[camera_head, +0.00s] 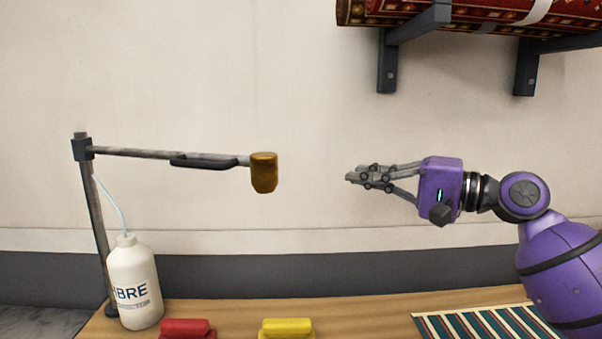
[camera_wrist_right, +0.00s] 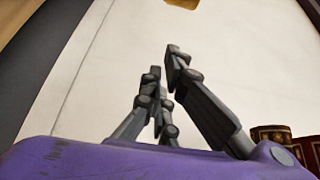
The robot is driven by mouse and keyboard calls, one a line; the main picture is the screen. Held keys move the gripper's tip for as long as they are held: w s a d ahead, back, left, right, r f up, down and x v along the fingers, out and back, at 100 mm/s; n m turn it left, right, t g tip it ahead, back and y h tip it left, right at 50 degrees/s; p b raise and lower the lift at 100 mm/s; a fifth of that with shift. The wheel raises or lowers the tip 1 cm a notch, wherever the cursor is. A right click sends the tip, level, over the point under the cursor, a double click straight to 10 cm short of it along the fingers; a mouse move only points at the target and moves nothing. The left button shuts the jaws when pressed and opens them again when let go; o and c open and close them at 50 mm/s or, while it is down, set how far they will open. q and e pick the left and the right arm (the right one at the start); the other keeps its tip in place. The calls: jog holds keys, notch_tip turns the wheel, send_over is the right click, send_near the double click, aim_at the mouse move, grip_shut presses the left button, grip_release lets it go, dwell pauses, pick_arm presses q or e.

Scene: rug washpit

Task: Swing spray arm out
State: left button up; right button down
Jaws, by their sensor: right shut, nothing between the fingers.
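The spray arm (camera_head: 130,153) is a grey horizontal bar on an upright post (camera_head: 97,215) at the left of the head view. It has a dark handle (camera_head: 205,161) along its middle and a brass-coloured nozzle head (camera_head: 264,172) at its right end. It reaches to the right, along the wall. My right gripper (camera_head: 352,176) is shut and empty, to the right of the nozzle head and apart from it, at about the same height in the picture. Its fingers also show in the right wrist view (camera_wrist_right: 163,60). My left gripper is in neither view.
A white bottle (camera_head: 134,284) with a thin hose stands by the post. Red (camera_head: 187,329) and yellow (camera_head: 287,328) objects sit at the wooden table's (camera_head: 370,312) front. A striped textile (camera_head: 480,325) lies at right. A rolled rug (camera_head: 480,12) rests on wall brackets (camera_head: 388,60) above.

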pick_arm(q)
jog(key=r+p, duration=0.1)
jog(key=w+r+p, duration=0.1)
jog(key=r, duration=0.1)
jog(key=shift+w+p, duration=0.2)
jog(key=shift+p, duration=0.2)
pick_arm(e)
jog(key=w+a, duration=0.2)
jog(key=a, duration=0.9)
jog(key=shift+w+a, duration=0.25)
jog(key=shift+w, duration=0.1)
jog(key=shift+f, duration=0.15)
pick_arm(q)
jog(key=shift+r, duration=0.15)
pick_arm(e)
jog(key=shift+s, duration=0.15)
